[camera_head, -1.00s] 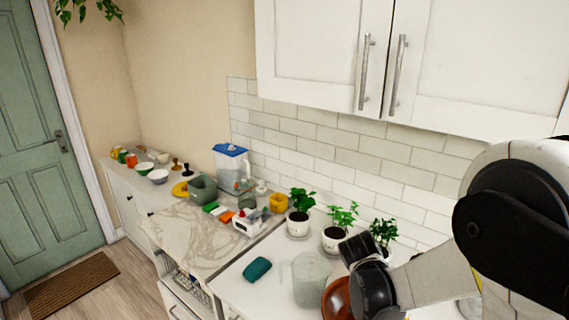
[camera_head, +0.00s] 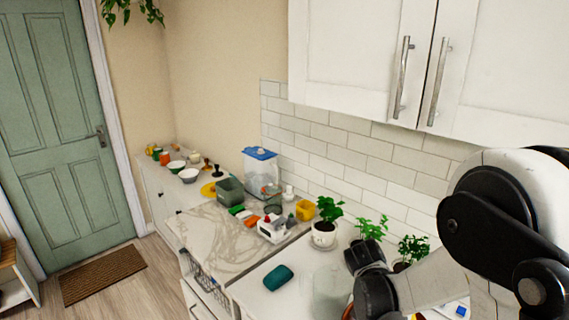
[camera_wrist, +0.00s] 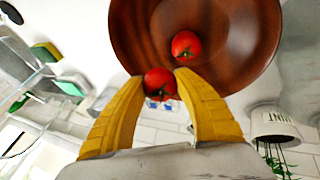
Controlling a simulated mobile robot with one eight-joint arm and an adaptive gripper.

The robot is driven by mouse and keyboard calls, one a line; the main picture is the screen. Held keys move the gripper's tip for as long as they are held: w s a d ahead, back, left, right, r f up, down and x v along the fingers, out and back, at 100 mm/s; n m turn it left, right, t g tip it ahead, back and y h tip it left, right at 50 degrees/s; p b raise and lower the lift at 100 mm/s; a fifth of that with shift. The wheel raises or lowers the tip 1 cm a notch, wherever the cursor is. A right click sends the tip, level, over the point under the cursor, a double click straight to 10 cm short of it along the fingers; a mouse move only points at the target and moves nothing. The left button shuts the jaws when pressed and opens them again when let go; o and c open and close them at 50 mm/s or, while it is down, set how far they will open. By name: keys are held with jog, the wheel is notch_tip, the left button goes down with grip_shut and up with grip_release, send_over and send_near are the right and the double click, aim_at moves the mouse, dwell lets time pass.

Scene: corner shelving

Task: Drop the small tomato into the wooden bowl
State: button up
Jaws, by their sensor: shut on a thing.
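In the wrist view my gripper (camera_wrist: 160,86) has yellow fingers closed on a small red tomato (camera_wrist: 160,82), held between the fingertips. The brown wooden bowl (camera_wrist: 135,35) fills the top of that view, and the held tomato overlaps its rim in the picture. A second red tomato (camera_wrist: 186,45) lies inside the bowl. How high the held tomato is above the bowl is hard to tell. In the head view my arm covers nearly all of the bowl, and the fingers and tomatoes are hidden.
A clear pitcher (camera_head: 328,292) stands close to my wrist, with a teal object (camera_head: 278,277) to its left. Potted plants (camera_head: 324,234) line the back of the counter by the tiled wall. A grey-green bin (camera_head: 229,190) and a blue-lidded container (camera_head: 261,172) stand farther left.

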jog(key=o, duration=1.1)
jog(key=v, duration=1.2)
jog(key=s+a+f+n+t+y+b, duration=0.1)
jog(key=s+n+t+y+b, duration=0.1)
jog(key=s+n+b, duration=0.1)
jog(key=s+a+f+n+t+y+b, duration=0.1)
jog(key=s+f+n+t+y+b, duration=0.1)
jog(key=s+b, duration=0.3)
jog(key=s+a+f+n+t+y+b, duration=0.1)
jog(key=s+f+n+t+b, duration=0.1)
jog(key=s+n+t+b, duration=0.1)
jog(key=shift+s+a+f+n+y+b, duration=0.1)
jog(key=shift+s+a+n+y+b, duration=0.1)
jog(key=shift+s+b, duration=0.2)
jog(key=shift+s+a+f+n+y+b, duration=0.1)
jog(key=shift+s+a+y+b, duration=0.15)
jog(key=shift+s, duration=0.2)
